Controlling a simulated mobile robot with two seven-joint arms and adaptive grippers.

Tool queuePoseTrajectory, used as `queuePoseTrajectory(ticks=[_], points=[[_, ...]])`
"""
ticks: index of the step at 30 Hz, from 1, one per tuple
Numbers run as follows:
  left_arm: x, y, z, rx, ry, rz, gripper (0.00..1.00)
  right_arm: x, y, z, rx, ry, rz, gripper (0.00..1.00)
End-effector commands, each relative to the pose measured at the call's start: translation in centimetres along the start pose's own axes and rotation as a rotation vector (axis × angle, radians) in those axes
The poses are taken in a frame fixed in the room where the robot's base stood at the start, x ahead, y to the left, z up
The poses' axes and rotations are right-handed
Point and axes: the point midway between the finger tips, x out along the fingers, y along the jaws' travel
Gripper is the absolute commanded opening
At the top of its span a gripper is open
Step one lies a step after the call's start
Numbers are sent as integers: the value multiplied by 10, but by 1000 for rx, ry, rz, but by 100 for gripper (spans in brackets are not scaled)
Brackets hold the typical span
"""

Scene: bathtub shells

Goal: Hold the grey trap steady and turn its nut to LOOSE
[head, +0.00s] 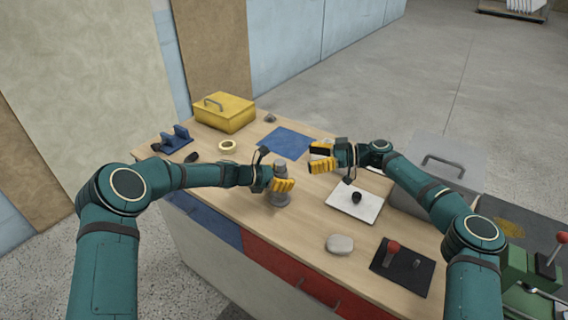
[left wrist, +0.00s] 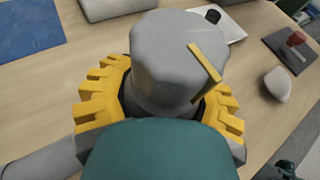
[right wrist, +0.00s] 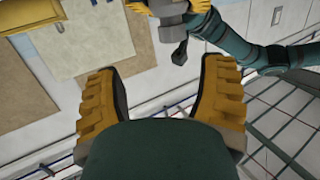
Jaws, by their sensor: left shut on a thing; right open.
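The grey trap (head: 281,197) stands upright on the wooden bench. Its grey nut (left wrist: 178,62) is on top, with a yellow pointer bar on it in the left wrist view. My left gripper (head: 284,184) is shut on the trap body below the nut, with its yellow fingers on both sides. My right gripper (head: 318,159) is open and empty, up and to the right of the trap and apart from it. The right wrist view shows its spread fingers (right wrist: 160,100) with nothing between them. The trap's LOOSE mark cannot be made out.
The wooden bench (head: 235,190) holds a yellow box (head: 224,112), a tape roll (head: 227,146) and a blue mat (head: 287,142). A white board (head: 345,209) with a black knob, a grey stone-like object (head: 340,244) and a black plate (head: 389,281) with a red-topped lever lie to the right.

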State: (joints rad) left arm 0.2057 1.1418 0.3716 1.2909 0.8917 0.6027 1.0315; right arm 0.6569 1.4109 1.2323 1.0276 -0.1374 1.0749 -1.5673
Motion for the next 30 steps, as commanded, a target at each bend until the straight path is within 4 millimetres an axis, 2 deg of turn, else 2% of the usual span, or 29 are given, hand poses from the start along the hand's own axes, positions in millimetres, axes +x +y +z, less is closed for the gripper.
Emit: queuePoseTrajectory(ticks=[9,17,23,30], points=[[0,0,1,1,-1,0,4,-11,8,-21,-56,-198,-167,70],[0,0,1,1,-1,0,4,-15,5,-30,-68,-250,-211,70],[0,0,1,1,-1,0,4,8,0,-24,-67,-249,-216,70],[0,0,1,1,-1,0,4,52,-10,-12,-67,-249,-215,70]])
